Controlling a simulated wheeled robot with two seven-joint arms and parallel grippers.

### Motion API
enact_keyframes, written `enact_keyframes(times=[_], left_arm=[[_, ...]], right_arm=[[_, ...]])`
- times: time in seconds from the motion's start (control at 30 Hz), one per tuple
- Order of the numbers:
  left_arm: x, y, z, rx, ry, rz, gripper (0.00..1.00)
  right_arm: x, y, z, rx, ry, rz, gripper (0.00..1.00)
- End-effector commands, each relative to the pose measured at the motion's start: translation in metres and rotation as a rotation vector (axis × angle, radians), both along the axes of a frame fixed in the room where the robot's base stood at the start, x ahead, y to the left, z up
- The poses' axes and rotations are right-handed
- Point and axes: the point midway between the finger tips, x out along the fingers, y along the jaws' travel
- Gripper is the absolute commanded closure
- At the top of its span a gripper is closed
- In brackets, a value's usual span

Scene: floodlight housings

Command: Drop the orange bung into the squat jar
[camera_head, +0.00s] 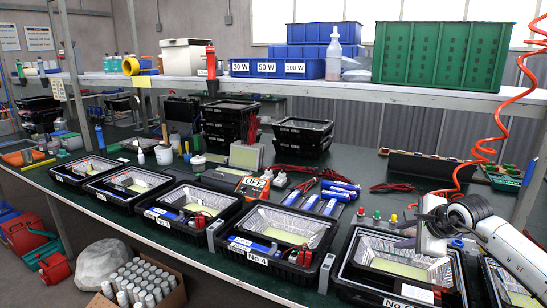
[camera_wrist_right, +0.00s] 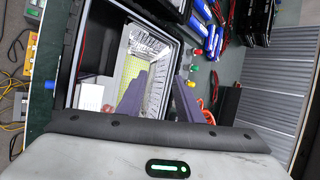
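My right gripper (camera_head: 408,226) hangs over the black-bordered housing tray at the right of the bench. In the right wrist view its two purple-grey fingers (camera_wrist_right: 160,76) stand apart, with nothing seen between them. My left gripper is out of view.
Several black trays with reflector housings line the front edge, one marked No 4 (camera_head: 255,258). An orange coiled hose (camera_head: 487,150) hangs close to my right arm. A shelf with a green crate (camera_head: 440,55) runs above.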

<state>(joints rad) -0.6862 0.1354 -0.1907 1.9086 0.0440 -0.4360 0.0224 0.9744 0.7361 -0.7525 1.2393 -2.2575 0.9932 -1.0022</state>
Motion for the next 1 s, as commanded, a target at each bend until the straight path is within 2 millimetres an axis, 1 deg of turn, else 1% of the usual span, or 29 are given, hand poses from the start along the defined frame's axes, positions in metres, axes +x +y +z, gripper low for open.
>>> enact_keyframes(times=[0.03,0.1,0.23,0.27,0.3,0.37,0.4,0.47,0.5,0.57,0.63,0.7,0.77,0.8,0.87,0.9,0.97,1.0], left_arm=[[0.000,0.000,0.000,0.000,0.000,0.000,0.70],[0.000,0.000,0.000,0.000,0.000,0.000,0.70],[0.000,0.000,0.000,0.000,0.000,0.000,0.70],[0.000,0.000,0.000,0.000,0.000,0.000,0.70],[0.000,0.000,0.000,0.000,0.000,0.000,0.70],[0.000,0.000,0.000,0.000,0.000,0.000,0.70],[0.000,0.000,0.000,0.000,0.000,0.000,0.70],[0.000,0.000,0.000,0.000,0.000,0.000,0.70],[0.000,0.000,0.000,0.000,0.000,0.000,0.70],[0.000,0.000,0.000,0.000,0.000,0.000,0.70],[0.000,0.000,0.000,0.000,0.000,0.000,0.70],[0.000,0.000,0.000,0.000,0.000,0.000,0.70],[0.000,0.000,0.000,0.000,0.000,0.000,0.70],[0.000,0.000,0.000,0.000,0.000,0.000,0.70],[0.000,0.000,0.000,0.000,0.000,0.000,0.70],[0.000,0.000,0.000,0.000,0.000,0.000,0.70],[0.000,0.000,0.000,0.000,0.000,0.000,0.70],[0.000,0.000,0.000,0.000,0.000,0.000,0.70]], right_arm=[[0.003,0.024,-0.002,0.019,0.000,0.029,0.67],[0.006,0.052,-0.004,0.042,0.000,0.063,0.67],[0.009,0.104,-0.006,0.085,0.000,0.125,0.67],[0.001,0.108,-0.019,0.137,0.015,0.119,0.67],[-0.006,0.119,-0.029,0.210,0.026,0.115,0.67],[-0.017,0.137,-0.041,0.327,0.041,0.108,0.67],[-0.025,0.150,-0.049,0.412,0.055,0.099,0.67],[-0.038,0.168,-0.058,0.547,0.079,0.078,0.67],[-0.048,0.179,-0.064,0.641,0.097,0.058,0.67],[-0.063,0.194,-0.072,0.794,0.128,0.017,0.67],[-0.081,0.209,-0.079,0.993,0.173,-0.054,0.67],[-0.101,0.219,-0.085,1.218,0.227,-0.158,0.67],[-0.117,0.220,-0.090,1.426,0.280,-0.279,0.67],[-0.128,0.217,-0.094,1.564,0.315,-0.374,0.67],[-0.143,0.207,-0.103,1.762,0.367,-0.535,0.67],[-0.153,0.197,-0.110,1.887,0.398,-0.654,0.67],[-0.170,0.180,-0.126,2.062,0.440,-0.853,0.67],[-0.182,0.167,-0.139,2.169,0.464,-0.997,0.67]])
